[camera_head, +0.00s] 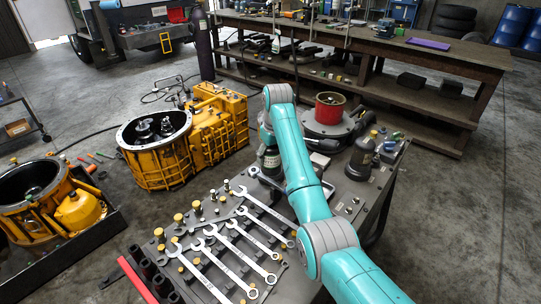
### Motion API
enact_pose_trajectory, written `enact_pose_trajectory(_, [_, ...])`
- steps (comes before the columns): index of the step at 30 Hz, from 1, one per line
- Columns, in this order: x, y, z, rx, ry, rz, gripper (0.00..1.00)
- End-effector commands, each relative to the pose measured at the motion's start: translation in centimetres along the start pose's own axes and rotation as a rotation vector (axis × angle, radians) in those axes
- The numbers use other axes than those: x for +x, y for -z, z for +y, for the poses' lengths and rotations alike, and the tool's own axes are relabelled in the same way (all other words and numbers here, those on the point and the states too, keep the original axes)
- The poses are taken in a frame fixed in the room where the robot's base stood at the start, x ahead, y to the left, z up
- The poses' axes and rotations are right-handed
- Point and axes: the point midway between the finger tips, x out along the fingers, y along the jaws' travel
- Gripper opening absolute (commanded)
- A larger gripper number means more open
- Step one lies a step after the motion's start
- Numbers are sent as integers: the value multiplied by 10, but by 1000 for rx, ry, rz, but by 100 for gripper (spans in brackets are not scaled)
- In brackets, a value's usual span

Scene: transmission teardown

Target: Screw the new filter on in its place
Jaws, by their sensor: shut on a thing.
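My arm rises from the lower right and bends down at its top. My gripper (268,146) hangs below the wrist, above the grey cart, and is mostly hidden behind my own forearm. It is shut on a dark cylinder with a pale label, which looks like the new filter (270,160). The fingers' contact with it is not clear. The yellow gearbox housing (155,165) with its open round bell stands on the floor to the left. A second yellow housing (35,195) sits in a dark tray at the far left. I cannot tell which spot is the filter's place.
Several combination wrenches (237,240) lie on the cart's near part among yellow-capped bolts. A red can (329,107) stands on a round grey plate behind my arm. A long workbench (390,47) is at the back.

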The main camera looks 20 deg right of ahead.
Motion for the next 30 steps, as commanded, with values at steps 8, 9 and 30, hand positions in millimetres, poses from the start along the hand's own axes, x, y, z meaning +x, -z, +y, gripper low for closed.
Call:
enact_pose_trajectory(8, [0, 0, 0, 0, 0, 1, 15])
enact_pose_trajectory(9, [0, 0, 0, 0, 0, 1, 15])
enact_pose_trajectory(30, [-7, 1, 0, 0, 0, 0, 100])
